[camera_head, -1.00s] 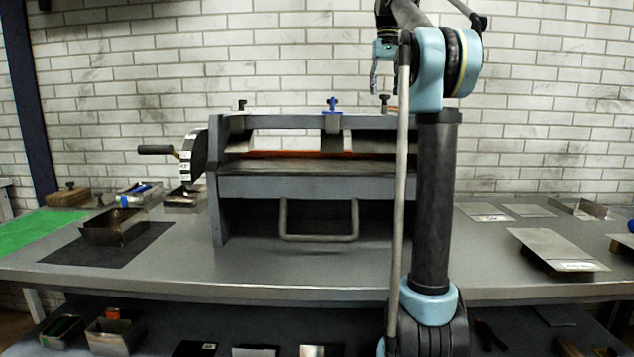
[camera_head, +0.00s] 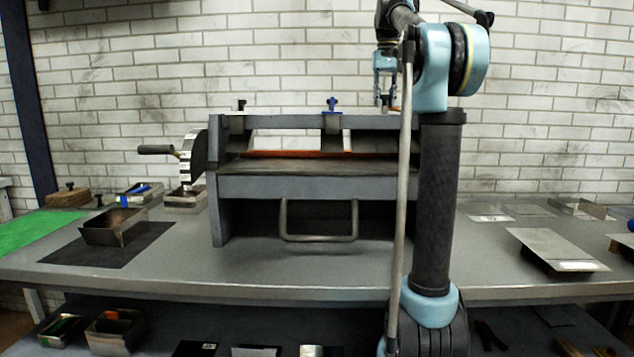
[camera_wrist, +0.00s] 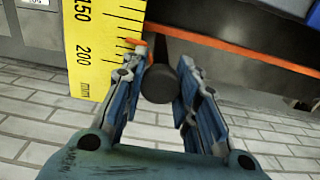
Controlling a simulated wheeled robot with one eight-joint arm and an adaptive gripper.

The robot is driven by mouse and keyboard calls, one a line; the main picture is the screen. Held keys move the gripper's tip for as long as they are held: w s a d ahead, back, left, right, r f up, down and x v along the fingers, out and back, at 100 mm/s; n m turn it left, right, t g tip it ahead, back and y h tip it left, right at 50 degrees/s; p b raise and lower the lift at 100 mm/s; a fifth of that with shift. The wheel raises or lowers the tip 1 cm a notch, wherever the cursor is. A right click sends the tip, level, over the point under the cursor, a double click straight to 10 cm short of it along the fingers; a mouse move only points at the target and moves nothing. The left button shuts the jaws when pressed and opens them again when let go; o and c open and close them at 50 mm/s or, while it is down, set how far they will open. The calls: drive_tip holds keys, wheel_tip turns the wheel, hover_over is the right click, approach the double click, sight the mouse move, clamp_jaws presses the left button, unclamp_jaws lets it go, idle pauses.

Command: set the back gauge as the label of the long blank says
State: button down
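The grey folding machine (camera_head: 300,188) stands mid-bench. An orange bar (camera_head: 320,154) runs along its opening; in the wrist view an orange edge (camera_wrist: 235,47) slants across. A yellow millimetre scale (camera_wrist: 88,55) reads 150 and 200, with a small orange pointer (camera_wrist: 132,43) near its edge, between those numbers. My gripper (camera_head: 385,104) is at the machine's top right, pointing down. In the wrist view its open fingers (camera_wrist: 166,68) stand either side of a round black knob (camera_wrist: 160,84); contact is unclear. A flat sheet blank (camera_head: 545,243) with a white label (camera_head: 575,266) lies at right; its text is unreadable.
A crank with a marked dial (camera_head: 187,160) sticks out at the machine's left. A blue clamp knob (camera_head: 332,104) and a black one (camera_head: 239,105) stand on top. A folded tray (camera_head: 113,228) sits on a dark mat at left. A brick wall is behind.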

drive_tip(key=shift+w, duration=1.55)
drive_tip(key=c, duration=1.2)
unclamp_jaws()
drive_tip(key=shift+o, duration=0.2)
drive_tip(key=shift+r, duration=0.1)
wheel_tip(320, 180, up, 8)
drive_tip(key=shift+s, duration=0.1)
